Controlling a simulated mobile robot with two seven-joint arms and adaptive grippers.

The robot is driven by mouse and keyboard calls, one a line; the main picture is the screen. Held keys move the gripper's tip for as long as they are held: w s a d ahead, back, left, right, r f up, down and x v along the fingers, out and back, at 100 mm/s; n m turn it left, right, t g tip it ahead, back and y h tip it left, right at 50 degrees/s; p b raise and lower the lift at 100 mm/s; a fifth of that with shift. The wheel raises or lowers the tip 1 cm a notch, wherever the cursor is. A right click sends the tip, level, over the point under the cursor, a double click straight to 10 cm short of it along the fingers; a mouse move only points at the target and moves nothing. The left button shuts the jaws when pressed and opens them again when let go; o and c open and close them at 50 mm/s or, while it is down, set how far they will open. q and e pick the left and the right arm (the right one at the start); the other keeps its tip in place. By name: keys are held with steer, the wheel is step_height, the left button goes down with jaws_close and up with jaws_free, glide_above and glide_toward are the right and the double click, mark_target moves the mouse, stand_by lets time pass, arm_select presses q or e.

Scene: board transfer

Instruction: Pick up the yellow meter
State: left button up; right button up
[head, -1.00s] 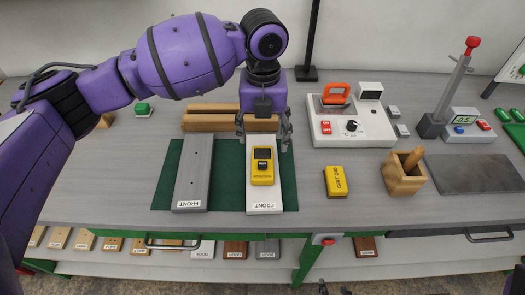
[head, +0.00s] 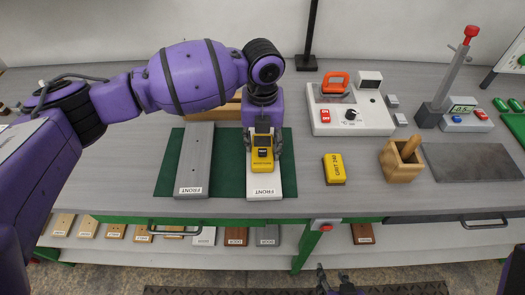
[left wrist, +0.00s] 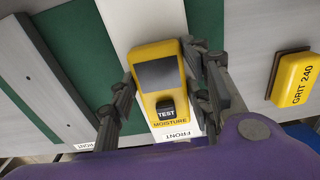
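The yellow meter (head: 262,160) has a grey screen and a black TEST button. It lies on the white board (head: 265,187) marked FRONT, on the green mat (head: 228,187). My left gripper (head: 262,143) points down over it. In the left wrist view the meter (left wrist: 158,88) sits between the two fingers (left wrist: 160,75), which look pressed against its sides. Whether it is clear of the board cannot be told. My right gripper (head: 336,279) shows only partly at the bottom of the head view, fingertips apart and empty.
A grey board (head: 197,165) lies left of the white one. A yellow GRIT 240 block (head: 334,169), a wooden box (head: 402,162) and a white device with an orange handle (head: 350,118) stand to the right. A wooden rail (head: 212,110) is behind.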

mark_target(263, 160)
arm_select(q)
steer(key=c, duration=0.8)
arm_select(e)
steer(key=shift+s+d+f, duration=0.15)
steer(key=shift+s+f, duration=0.05)
steer(key=shift+s, duration=0.3)
arm_select(q)
steer(key=shift+r, duration=0.15)
arm_select(e)
steer(key=shift+s+d, duration=0.1)
arm_select(q)
steer(key=shift+r, duration=0.65)
steer(key=s+r+p, duration=0.1)
steer(key=s+r, duration=1)
steer(key=s, duration=0.3)
steer(key=shift+r, duration=0.2)
arm_select(e)
steer(key=shift+w+r, duration=0.2)
steer(key=shift+r, duration=0.25)
